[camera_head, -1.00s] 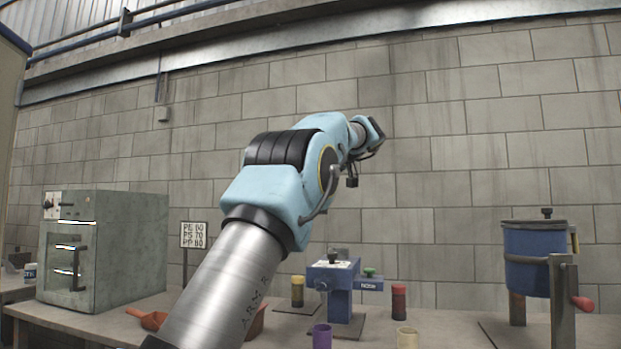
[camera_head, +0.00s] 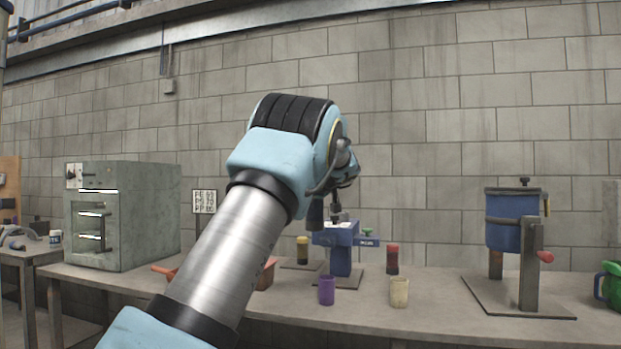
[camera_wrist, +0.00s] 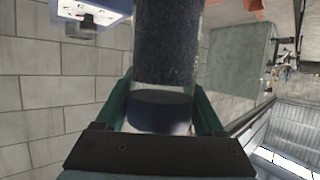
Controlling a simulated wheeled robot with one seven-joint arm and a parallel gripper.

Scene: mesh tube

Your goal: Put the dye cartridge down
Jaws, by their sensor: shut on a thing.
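The dye cartridge (camera_wrist: 167,45) is a clear cylinder filled with dark blue-black material, seen large in the wrist view. My gripper (camera_wrist: 163,108) is shut on it, with a green finger on each side of its lower part. In the head view my arm hides most of the gripper, and I cannot make out the held cartridge clearly. Two other cartridges stand on the bench, one with a yellow top (camera_head: 303,249) and one red (camera_head: 392,258). A blue stand (camera_head: 340,250) is between them, and the end of my arm is above and in front of it.
A purple cup (camera_head: 326,290) and a cream cup (camera_head: 399,292) stand near the bench's front edge. A blue hopper (camera_head: 512,220) is on the right, a grey oven (camera_head: 125,215) on the left. An orange scoop (camera_head: 266,275) is partly behind my arm. Bench (camera_head: 450,295) is clear right of the cream cup.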

